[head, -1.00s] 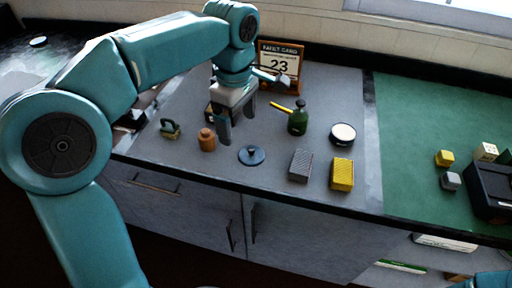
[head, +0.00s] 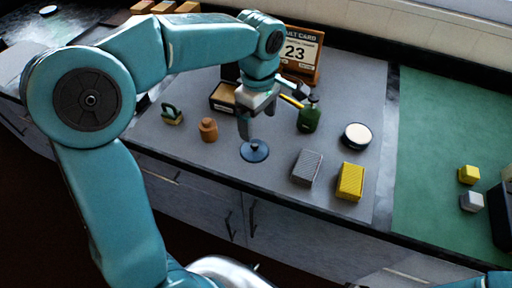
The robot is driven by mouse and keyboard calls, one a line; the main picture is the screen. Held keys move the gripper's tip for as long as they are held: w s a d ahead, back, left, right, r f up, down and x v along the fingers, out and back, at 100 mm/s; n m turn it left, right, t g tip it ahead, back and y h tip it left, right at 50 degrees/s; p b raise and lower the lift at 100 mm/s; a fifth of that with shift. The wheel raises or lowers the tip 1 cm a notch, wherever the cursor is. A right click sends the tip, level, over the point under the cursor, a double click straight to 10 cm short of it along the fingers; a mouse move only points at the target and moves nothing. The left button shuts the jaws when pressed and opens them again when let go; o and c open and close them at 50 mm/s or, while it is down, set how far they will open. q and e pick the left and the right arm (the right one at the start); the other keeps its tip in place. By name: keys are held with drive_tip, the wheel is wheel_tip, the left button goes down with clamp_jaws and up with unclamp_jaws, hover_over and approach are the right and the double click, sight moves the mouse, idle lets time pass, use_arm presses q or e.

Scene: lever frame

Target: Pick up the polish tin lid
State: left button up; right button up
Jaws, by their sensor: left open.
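The polish tin lid, a dark blue disc with a small knob (head: 254,151), lies flat on the grey worktop near its front edge. My left gripper (head: 258,120) is open and empty, fingers pointing down, just above and behind the lid in the picture. One finger appears close to the knob, but I cannot tell whether they touch. A round dark tin with a cream top (head: 357,135) stands to the right of the lid. My right gripper is not in view.
Close by are a brown jar (head: 208,129), a grey ribbed block (head: 306,167), a yellow block (head: 350,181) and a green bottle (head: 309,117). A green-handled brush (head: 172,115) and an open box (head: 222,97) stand left. A calendar card (head: 300,53) stands behind.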

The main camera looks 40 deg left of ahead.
sight(254, 145)
use_arm(q)
wheel_tip(254, 145, down, 4)
drive_tip(key=shift+s+d+r, duration=0.1)
drive_tip(key=shift+s+r, duration=0.05)
drive_tip(key=shift+r, duration=0.1)
drive_tip(key=f, duration=0.3)
drive_tip(key=a+f, duration=0.1)
drive_tip(key=shift+s+f, duration=0.25)
drive_tip(key=shift+s, duration=0.1)
drive_tip(key=shift+w+d+f, duration=0.1)
drive_tip(key=shift+f, duration=0.35)
clamp_jaws()
